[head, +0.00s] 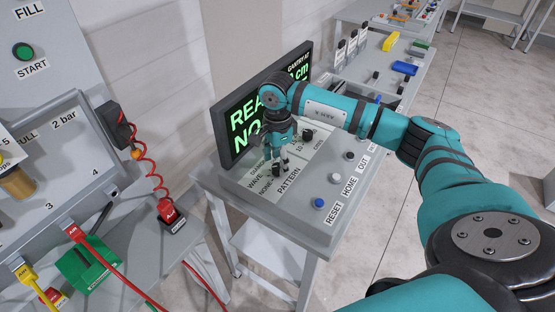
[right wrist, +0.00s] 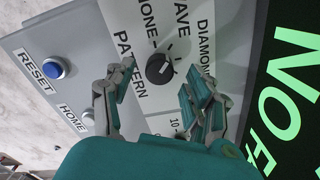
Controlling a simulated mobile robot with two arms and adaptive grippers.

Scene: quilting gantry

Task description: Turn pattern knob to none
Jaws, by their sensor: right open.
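The pattern knob (right wrist: 160,68) is a round black knob with a light mark on its face, on the light panel (right wrist: 125,15). The labels NONE, WAVE and DIAMOND stand around it, with PATTERN beside it. I cannot tell surely which label its mark points to. My right gripper (right wrist: 155,85) is open and empty, its two fingers spread to either side of the knob in the right wrist view, with no clear contact. In the head view my right gripper (head: 277,164) is above the PATTERN labels and hides the knob. My left gripper is not in view.
A black display (head: 262,100) with green text stands behind the panel. A blue RESET button (head: 319,203) and the HOME and OUT buttons line the console's front edge. Another black knob (head: 307,135) is farther along. A grey filling station (head: 50,150) with hoses stands at left.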

